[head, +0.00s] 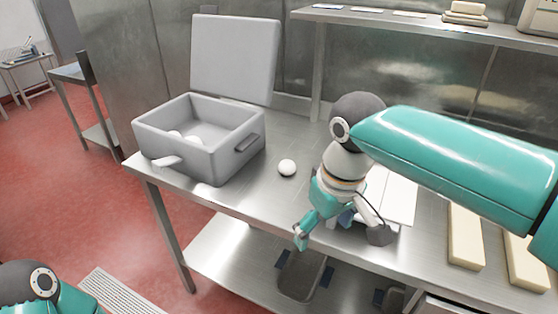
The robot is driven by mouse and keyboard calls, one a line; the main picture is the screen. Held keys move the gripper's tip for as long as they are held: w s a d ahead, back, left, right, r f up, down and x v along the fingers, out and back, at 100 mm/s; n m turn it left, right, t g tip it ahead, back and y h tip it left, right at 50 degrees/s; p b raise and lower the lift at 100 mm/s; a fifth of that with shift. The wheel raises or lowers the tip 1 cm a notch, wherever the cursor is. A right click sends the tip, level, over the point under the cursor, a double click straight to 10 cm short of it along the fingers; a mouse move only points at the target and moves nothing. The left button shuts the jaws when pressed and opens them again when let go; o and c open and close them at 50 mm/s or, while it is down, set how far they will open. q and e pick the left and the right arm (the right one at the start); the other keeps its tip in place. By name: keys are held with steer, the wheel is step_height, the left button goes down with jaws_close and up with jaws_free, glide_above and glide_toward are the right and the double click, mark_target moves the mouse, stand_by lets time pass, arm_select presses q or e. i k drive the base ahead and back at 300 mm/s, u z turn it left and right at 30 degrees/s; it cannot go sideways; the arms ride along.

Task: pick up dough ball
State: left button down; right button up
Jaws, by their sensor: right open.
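A small white dough ball (287,167) sits on the steel table (235,192), just right of the grey box. More white balls (178,137) lie inside the open grey box (212,158). My right gripper (341,238) is open and empty, its fingers spread and pointing down over the table's front part. It is to the right of and nearer than the dough ball, clear of it. My left gripper is out of view; only a part of my left arm shows at the bottom left.
White boards (400,193) lie partly behind my right gripper. Pale blocks (465,235) lie at the right. A steel shelf (410,28) runs above the back. The table is clear around the ball.

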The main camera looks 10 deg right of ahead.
mark_target(287, 167)
steer(key=i, duration=1.2)
steer(key=z, duration=0.05)
